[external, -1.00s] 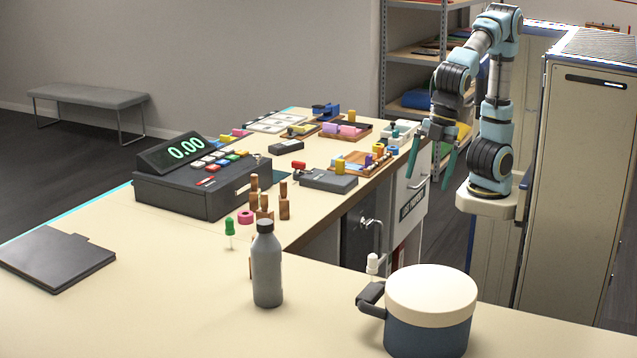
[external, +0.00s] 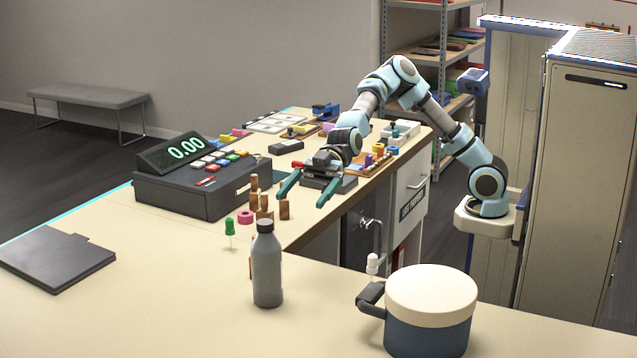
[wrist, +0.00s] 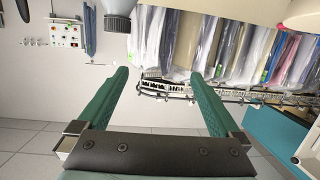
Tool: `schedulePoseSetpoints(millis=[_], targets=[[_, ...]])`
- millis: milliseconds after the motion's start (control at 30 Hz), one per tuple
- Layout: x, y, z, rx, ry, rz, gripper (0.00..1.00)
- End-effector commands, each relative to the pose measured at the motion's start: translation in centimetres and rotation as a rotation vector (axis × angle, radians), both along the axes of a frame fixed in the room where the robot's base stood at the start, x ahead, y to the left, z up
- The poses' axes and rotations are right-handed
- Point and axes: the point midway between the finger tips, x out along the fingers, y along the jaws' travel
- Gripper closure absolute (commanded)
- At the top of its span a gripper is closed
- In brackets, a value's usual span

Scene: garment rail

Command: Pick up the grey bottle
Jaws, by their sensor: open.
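The grey bottle (external: 267,268) stands upright on the near counter in the external view, with a dark cap on top. My gripper (external: 304,190) is open and empty, its two green fingers spread. It is above the counter's inner edge, behind the bottle and a little to its right, apart from it. In the wrist view the open green fingers (wrist: 165,98) frame a far wall and hanging garments. I cannot make out the bottle in that view.
Small wooden pegs (external: 265,205), a pink ring (external: 245,217) and a green-topped peg (external: 230,229) stand behind the bottle. A cash register (external: 175,193) is to the left. A pot with a cream lid (external: 430,290) stands to the right.

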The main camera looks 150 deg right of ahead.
Motion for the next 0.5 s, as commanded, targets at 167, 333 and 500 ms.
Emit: schedulePoseSetpoints(millis=[167,333,500], targets=[[-1.1,-4.3,3.2,0.028,-0.15,-0.052,0.0],[-1.7,-5.8,1.9,0.04,-0.212,-0.069,0.0],[-1.6,-5.8,-3.6,0.04,-0.211,-0.07,0.0]])
